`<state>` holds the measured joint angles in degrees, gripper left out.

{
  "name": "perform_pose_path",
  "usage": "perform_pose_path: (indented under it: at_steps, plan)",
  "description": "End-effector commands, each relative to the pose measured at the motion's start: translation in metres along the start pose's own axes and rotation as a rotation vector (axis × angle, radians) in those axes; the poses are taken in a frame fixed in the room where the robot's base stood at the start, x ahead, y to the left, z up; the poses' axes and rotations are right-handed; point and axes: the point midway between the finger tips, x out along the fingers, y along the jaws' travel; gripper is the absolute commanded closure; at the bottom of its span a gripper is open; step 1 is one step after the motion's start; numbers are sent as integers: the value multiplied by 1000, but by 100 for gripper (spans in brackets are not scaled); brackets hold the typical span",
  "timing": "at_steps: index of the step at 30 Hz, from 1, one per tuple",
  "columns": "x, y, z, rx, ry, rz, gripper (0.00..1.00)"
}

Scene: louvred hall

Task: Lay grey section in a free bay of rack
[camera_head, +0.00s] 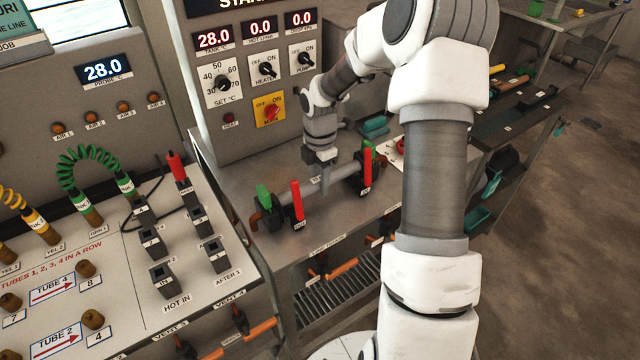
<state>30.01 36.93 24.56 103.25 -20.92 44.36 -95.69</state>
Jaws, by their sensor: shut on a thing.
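The grey section (334,179) is a short grey pipe on the steel bench, lying between two dark end fittings with red and green handles. My gripper (322,178) points down from above and is shut on the grey section near its middle. The fingertips are small in this view, and I cannot tell whether the section is lifted clear of the fittings. The rack (497,124) appears to be the dark, labelled surface at the upper right. Orange and black lengths lie on its far part, and its nearer part looks bare. My arm hides some of the area beside it.
The left fitting's red handle (297,201) and the right fitting's red handle (367,168) stand upright close to my gripper. A control panel (262,70) rises behind the bench. A sloping board (130,270) with hoses and sockets is at left. Open floor (570,230) lies at right.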

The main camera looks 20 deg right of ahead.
Motion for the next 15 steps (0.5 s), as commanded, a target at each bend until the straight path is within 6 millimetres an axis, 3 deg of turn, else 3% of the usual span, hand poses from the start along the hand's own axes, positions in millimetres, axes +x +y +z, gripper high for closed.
perform_pose_path:
  at_steps: [3,15]
  plan:
    - [-21,1,0,0,-1,2,100]
    - [-69,0,0,0,0,1,100]
